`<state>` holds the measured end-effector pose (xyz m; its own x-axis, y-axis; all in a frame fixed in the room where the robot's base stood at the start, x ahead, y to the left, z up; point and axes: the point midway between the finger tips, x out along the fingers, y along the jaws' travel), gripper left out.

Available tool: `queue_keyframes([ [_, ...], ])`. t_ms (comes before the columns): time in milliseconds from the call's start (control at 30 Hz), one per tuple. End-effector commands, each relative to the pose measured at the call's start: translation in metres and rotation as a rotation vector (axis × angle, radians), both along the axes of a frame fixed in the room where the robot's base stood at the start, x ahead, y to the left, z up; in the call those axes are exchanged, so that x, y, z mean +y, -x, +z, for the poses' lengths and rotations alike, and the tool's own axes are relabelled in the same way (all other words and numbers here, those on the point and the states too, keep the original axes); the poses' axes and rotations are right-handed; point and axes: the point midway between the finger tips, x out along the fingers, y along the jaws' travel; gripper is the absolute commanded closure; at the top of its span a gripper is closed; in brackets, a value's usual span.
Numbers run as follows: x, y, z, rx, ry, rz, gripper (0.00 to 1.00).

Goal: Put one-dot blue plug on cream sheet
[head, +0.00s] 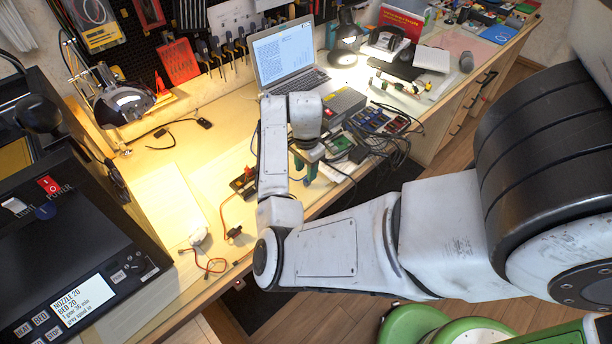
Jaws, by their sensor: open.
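My gripper (306,170) hangs pointing down over the bench, in the middle of the head view. Its green fingers are apart, and I see nothing held between them. A case of small coloured pieces (369,121), some of them blue, lies to the right of my gripper. I cannot make out dots on any piece, so I cannot tell which is the one-dot blue plug. A pale cream sheet (172,205) appears to lie flat on the bench at the left, well away from my gripper. My arm hides part of the bench between them.
A laptop (290,58) stands behind my gripper. Dark cables (398,146) loop beside the case. A lamp (124,103) and a black machine with a display (80,299) are at left. Red wires (213,265) lie near the front edge.

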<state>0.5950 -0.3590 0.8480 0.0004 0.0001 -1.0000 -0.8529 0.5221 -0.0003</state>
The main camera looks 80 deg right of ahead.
Motion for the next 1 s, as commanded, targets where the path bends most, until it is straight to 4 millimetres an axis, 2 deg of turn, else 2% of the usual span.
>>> queue_keyframes([
  [100, -0.001, 0.0, 0.026, -0.003, 0.003, -0.004, 0.59],
  [300, -0.001, 0.0, 0.06, -0.003, 0.002, -0.002, 0.59],
  [467, 0.0, 0.001, 0.075, 0.001, 0.001, -0.001, 0.59],
  [633, -0.003, 0.006, 0.08, 0.019, 0.05, 0.075, 0.59],
  [767, -0.004, 0.01, 0.082, 0.062, 0.158, 0.281, 0.59],
  [833, 0.002, 0.01, 0.081, 0.09, 0.217, 0.44, 0.59],
  [933, 0.019, 0.006, 0.075, 0.123, 0.279, 0.686, 0.59],
  [1000, 0.037, 0.003, 0.068, 0.14, 0.304, 0.865, 0.59],
])
